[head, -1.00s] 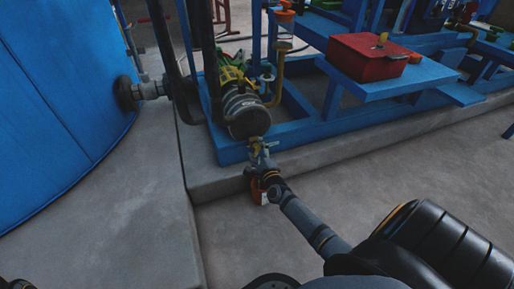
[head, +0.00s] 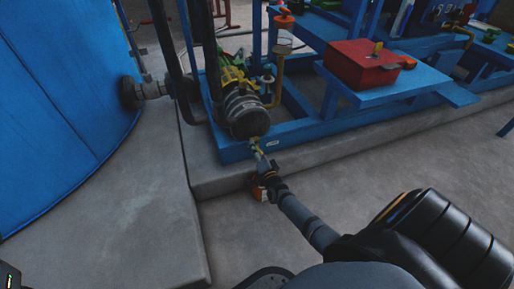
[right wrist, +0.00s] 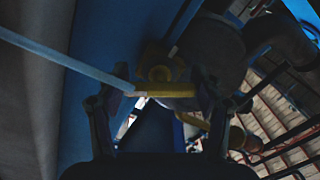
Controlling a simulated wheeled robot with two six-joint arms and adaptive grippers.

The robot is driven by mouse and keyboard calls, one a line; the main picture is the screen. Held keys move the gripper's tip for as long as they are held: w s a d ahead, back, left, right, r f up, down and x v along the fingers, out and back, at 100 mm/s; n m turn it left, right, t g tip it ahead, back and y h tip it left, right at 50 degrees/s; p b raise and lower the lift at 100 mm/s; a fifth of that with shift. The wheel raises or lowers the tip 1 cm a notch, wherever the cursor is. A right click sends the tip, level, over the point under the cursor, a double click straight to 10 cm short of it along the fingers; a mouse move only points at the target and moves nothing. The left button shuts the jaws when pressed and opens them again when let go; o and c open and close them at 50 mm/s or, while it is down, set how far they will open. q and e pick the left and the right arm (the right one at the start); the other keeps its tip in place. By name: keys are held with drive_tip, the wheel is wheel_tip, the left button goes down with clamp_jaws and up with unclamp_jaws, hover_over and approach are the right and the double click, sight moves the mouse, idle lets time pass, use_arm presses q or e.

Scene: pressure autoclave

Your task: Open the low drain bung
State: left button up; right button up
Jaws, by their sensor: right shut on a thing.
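The low drain bung is a small yellow fitting with a yellow crossbar (right wrist: 178,90). It sits low under the dark ribbed pump body (head: 243,112), near the blue skid's bottom rail. In the right wrist view the crossbar lies level between my two fingers, with a round yellow part behind it. My right gripper (head: 261,157) reaches up to it from below right and is shut on the crossbar. It also shows in the right wrist view (right wrist: 163,98). The fingers partly hide the bung in the head view.
A blue tank (head: 60,105) stands at the left, with dark upright pipes beside the pump. A red box (head: 363,65) sits on a blue shelf at the right. A small red object (head: 258,190) is beside my gripper. The grey floor in front is clear.

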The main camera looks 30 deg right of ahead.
drive_tip(key=n+p, duration=0.2)
drive_tip(key=n, duration=0.2)
drive_tip(key=shift+n, duration=0.3)
drive_tip(key=shift+d+f+n+p, duration=0.15)
drive_tip(key=shift+n+p, duration=0.65)
drive_tip(key=shift+n, duration=1.5)
drive_tip(key=o, duration=1.2)
drive_tip(key=v, duration=1.2)
